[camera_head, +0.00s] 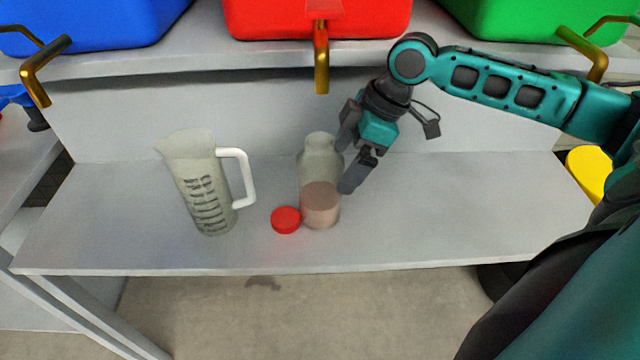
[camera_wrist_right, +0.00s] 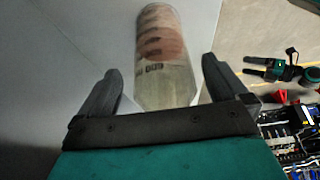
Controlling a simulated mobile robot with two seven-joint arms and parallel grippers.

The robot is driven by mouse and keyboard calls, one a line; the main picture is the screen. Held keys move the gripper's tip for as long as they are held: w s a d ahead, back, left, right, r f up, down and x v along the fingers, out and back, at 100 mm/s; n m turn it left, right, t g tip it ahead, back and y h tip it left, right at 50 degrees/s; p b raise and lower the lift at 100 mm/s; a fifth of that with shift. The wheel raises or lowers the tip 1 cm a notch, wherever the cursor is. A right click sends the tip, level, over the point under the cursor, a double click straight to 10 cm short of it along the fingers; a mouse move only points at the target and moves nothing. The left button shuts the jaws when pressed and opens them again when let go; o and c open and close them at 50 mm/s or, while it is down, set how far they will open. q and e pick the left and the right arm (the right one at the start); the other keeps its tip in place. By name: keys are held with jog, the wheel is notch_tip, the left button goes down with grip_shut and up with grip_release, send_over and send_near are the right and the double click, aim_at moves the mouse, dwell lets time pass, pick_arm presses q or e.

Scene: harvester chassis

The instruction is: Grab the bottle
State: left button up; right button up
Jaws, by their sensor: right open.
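The bottle (camera_head: 320,204) is clear with pinkish-brown contents in its lower part. It stands upright and uncapped on the shelf, right of a red cap (camera_head: 286,220). My right gripper (camera_head: 347,160) is open and points down beside the bottle's upper right side. In the right wrist view, a clear vessel with a pinkish part, which looks like the bottle (camera_wrist_right: 163,60), lies ahead between the two spread fingers (camera_wrist_right: 160,85). The fingers appear apart from it. A small teal arm with a gripper (camera_wrist_right: 255,66), likely my left, shows at the right of the wrist view; its jaw state is unclear.
A measuring jug (camera_head: 203,185) with a white handle stands left of the bottle. The grey shelf (camera_head: 450,210) is clear to the right. Above, a ledge holds blue (camera_head: 90,22), red (camera_head: 285,18) and green (camera_head: 535,18) bins, with brass hooks hanging down.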

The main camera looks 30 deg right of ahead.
aim_at(324, 158)
jog(key=w+a, duration=0.2)
jog(key=a, duration=0.1)
jog(key=shift+a, duration=0.15)
jog(key=shift+w+a+f, duration=0.15)
jog(key=shift+a, duration=0.05)
jog(key=shift+a+f, duration=0.1)
jog(key=shift+f, duration=0.35)
jog(key=shift+r, duration=0.1)
jog(key=c, duration=1.6)
